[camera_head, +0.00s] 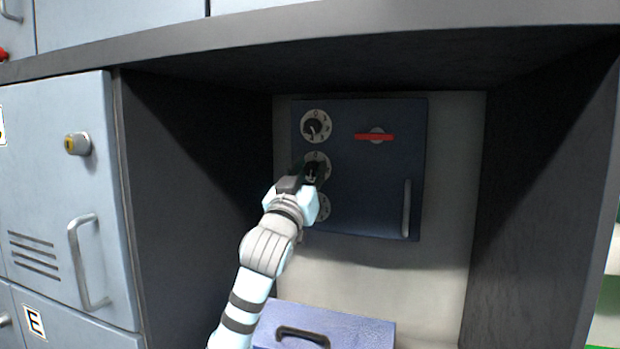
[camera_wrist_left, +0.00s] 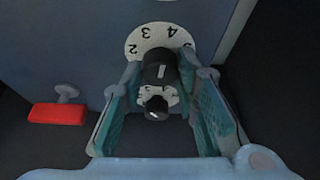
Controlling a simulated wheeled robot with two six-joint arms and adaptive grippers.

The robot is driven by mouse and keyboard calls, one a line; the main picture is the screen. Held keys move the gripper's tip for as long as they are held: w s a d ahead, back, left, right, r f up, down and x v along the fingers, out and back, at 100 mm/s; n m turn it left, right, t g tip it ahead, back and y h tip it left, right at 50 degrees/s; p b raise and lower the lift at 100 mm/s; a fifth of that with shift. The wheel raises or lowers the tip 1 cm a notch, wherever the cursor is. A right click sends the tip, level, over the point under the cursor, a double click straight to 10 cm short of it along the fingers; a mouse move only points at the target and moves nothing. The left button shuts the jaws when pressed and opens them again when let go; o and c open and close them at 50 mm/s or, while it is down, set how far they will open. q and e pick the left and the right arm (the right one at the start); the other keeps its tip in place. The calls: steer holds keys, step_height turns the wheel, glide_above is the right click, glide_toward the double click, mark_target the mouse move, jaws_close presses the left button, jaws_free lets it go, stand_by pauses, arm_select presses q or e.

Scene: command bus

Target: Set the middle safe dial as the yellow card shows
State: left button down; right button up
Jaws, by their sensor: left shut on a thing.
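The dark blue safe (camera_head: 350,210) has a column of white-ringed dials on its left side. The top dial (camera_head: 314,127) is clear, with a black knob. My left gripper (camera_head: 313,172) is shut on the middle dial's knob, and covers most of the middle dial (camera_head: 316,155). In the left wrist view, the black knob (camera_wrist_left: 161,68) sits between the fingers of the gripper (camera_wrist_left: 160,85), before a white ring (camera_wrist_left: 147,36) with upside-down 2, 3 and 4. The bottom dial (camera_head: 324,207) is partly hidden by my wrist. I see no yellow card.
A grey vertical handle (camera_head: 406,208) is at the safe's right. Dark cubby walls (camera_head: 190,180) flank it. A blue case (camera_head: 340,325) stands below.

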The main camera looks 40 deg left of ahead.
arm_select(q)
steer(key=n+g+y+b, duration=0.1)
steer(key=n, duration=0.2)
steer(key=n+y+b, duration=0.1)
steer(key=n, duration=0.2)
steer(key=shift+d+f+n+g+y, duration=0.1)
steer(key=shift+n+g+y, duration=0.2)
steer(key=shift+g, duration=0.1)
steer(key=n+g+y, duration=0.1)
steer(key=n, duration=0.2)
steer(key=n+g, duration=0.1)
steer(key=n, duration=0.2)
steer(key=shift+y+b, duration=0.35)
steer(key=shift+y, duration=0.05)
steer(key=n+g, duration=0.2)
steer(key=n, duration=0.2)
steer(key=shift+r, duration=0.2)
steer(key=n+g+p, duration=0.1)
steer(key=n, duration=0.3)
steer(key=shift+g, duration=0.3)
steer(key=shift+n, duration=0.4)
steer(key=c, duration=1.2)
jaws_free()
steer(key=shift+c, duration=0.2)
